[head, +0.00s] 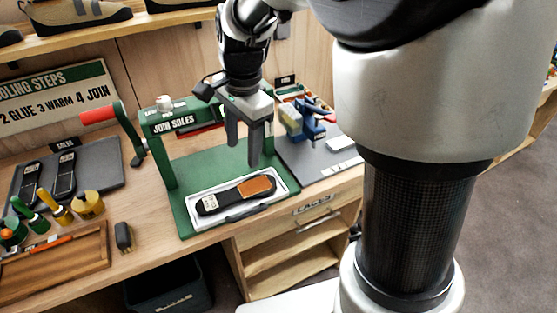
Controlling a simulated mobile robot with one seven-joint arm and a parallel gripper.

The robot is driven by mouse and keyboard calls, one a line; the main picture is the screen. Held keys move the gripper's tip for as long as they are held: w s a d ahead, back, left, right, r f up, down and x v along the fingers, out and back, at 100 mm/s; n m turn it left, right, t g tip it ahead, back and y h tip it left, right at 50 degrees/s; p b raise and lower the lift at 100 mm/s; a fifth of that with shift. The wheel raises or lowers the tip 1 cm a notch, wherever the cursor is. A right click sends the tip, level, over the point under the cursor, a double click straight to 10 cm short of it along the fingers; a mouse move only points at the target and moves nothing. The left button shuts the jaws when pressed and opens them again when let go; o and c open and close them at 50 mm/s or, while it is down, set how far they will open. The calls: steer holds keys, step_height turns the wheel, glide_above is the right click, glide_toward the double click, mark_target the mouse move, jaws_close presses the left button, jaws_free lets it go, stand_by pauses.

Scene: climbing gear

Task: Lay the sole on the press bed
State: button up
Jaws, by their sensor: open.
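A dark sole (222,199) with an orange-brown patch at its right end and a pale label at its left lies in the white-rimmed bed (194,223) of the green press (172,172). My gripper (242,157) is above the sole, fingers pointing down, open and empty. A gap shows between the fingertips and the sole. The press has a lever with a red handle (98,116) on its left, raised, and a sign reading "JOIN SOLES". Two more dark soles (64,176) lie on a grey mat marked "SOLES" at the left.
A grey mat with a blue tool (311,128) is right of the press. A shelf with shoes (75,15) hangs above.

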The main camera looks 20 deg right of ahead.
steer(key=s+d+r+n+t, duration=0.2)
steer(key=s+d+r+n, duration=0.1)
steer(key=s+n, duration=0.3)
steer(key=s+d+r+n+t, duration=0.2)
steer(key=s+d+r+n, duration=0.2)
steer(key=s, duration=0.7)
steer(key=r+n, duration=0.1)
steer(key=n, duration=0.1)
steer(key=shift+d+n+t+h, duration=0.15)
steer(key=shift+n+t+h, duration=0.15)
steer(key=shift+n+h, duration=0.1)
